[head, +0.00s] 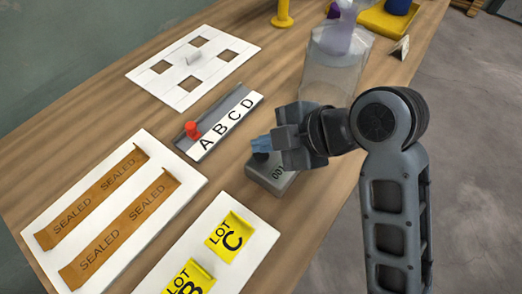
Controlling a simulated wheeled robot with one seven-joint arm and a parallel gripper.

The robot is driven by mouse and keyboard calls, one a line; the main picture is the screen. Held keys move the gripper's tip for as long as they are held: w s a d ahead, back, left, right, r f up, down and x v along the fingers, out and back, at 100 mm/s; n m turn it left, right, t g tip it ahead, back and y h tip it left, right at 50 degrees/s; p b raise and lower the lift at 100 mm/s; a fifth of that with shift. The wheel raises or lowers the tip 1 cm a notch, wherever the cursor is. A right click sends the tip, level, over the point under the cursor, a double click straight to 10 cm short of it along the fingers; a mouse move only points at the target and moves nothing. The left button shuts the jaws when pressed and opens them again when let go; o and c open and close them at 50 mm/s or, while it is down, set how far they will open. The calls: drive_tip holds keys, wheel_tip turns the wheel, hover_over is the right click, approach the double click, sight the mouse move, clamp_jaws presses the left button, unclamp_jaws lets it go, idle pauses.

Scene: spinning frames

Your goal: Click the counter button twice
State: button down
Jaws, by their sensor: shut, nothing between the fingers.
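The counter (269,176) is a small grey box on the wooden table, right of the middle board, with a display that seems to start "001"; the rest is hidden. A dark round part on its top, likely the button (261,157), shows at the fingertips. My gripper (262,145), with blue fingertips, is shut and empty. It is over the counter's top, at or just above the dark part; I cannot tell whether they touch. My gripper and wrist hide part of the counter.
A grey rail with letters A B C D (229,123) and a red slider (192,130) lies to the left. White boards with SEALED strips (188,181) and yellow LOT cards (229,236) lie in front. A white board with square holes (226,55) and a clear container (333,66) stand behind.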

sight(265, 157)
drive_tip(key=shift+f, duration=0.15)
drive_tip(key=shift+f, duration=0.25)
drive_tip(key=shift+f+b, duration=0.4)
drive_tip(key=shift+f, duration=0.2)
idle(0.8)
drive_tip(key=shift+r, duration=0.1)
drive_tip(key=shift+r+p, duration=0.95)
drive_tip(key=shift+p, duration=0.05)
wheel_tip(265, 157, up, 5)
drive_tip(key=p, duration=0.4)
drive_tip(key=shift+r+p, duration=0.1)
drive_tip(key=shift+p, duration=0.25)
idle(0.5)
